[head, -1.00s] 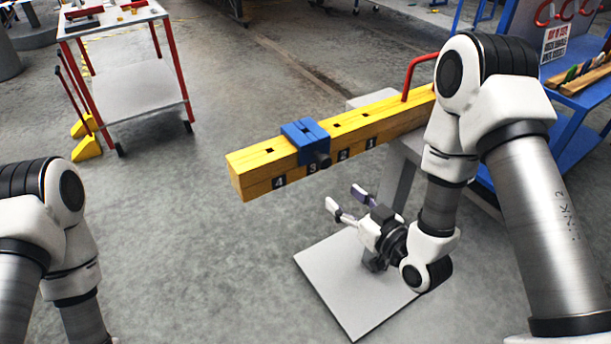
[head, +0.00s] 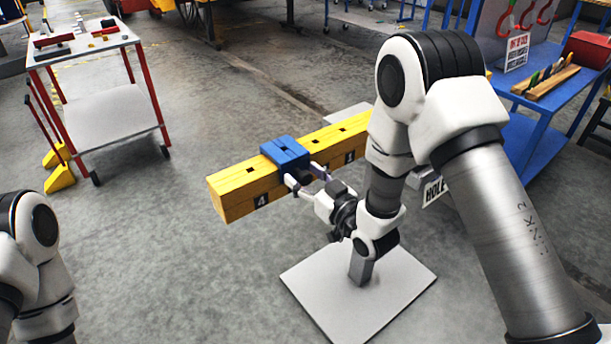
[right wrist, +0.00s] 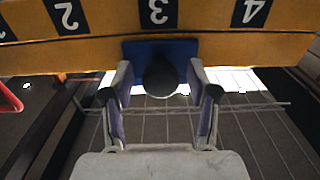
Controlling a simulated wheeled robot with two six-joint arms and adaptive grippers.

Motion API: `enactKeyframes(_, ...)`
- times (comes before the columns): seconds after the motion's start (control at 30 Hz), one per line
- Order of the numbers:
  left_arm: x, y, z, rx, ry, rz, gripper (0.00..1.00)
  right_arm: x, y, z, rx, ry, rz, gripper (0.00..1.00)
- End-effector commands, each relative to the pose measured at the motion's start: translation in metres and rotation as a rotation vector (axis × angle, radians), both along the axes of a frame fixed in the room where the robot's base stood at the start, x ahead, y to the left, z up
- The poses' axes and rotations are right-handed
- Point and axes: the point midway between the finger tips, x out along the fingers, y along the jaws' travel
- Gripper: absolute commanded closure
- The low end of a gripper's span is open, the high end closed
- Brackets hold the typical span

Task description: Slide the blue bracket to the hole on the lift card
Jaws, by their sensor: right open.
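The blue bracket (head: 285,152) sits around the yellow beam (head: 235,192) at the label 3, which shows above it in the right wrist view. Its black knob (right wrist: 161,77) points toward my right gripper. My right gripper (head: 305,176) is open, with one finger on each side of the knob; contact is not clear. A white card (head: 434,190) reading "HOLE" is partly hidden behind my right arm, and its number cannot be read. My left gripper is out of view; only part of my left arm shows.
The labels 2 (right wrist: 67,15) and 4 (right wrist: 251,12) flank the bracket. A grey plate (head: 350,300) lies below my right gripper. A red-legged cart (head: 95,115) stands at the upper left, and a blue bench (head: 540,110) at the right. Floor left of the beam is clear.

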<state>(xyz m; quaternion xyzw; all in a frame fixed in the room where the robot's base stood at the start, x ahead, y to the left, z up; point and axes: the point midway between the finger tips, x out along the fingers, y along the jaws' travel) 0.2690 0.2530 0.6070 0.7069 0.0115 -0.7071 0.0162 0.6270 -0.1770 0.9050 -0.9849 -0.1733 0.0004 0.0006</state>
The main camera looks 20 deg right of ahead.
Motion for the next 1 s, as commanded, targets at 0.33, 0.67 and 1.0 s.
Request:
enactKeyframes(0.33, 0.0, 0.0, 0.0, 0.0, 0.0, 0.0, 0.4, 0.0, 0.0, 0.0, -0.001, 0.0, 0.0, 1.0)
enactKeyframes(0.67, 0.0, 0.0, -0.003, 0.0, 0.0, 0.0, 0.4, 0.016, -0.042, 0.002, 0.006, -0.005, -0.01, 1.0)
enactKeyframes(1.0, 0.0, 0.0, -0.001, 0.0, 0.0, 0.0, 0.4, 0.031, -0.086, 0.001, -0.001, -0.004, -0.002, 1.0)
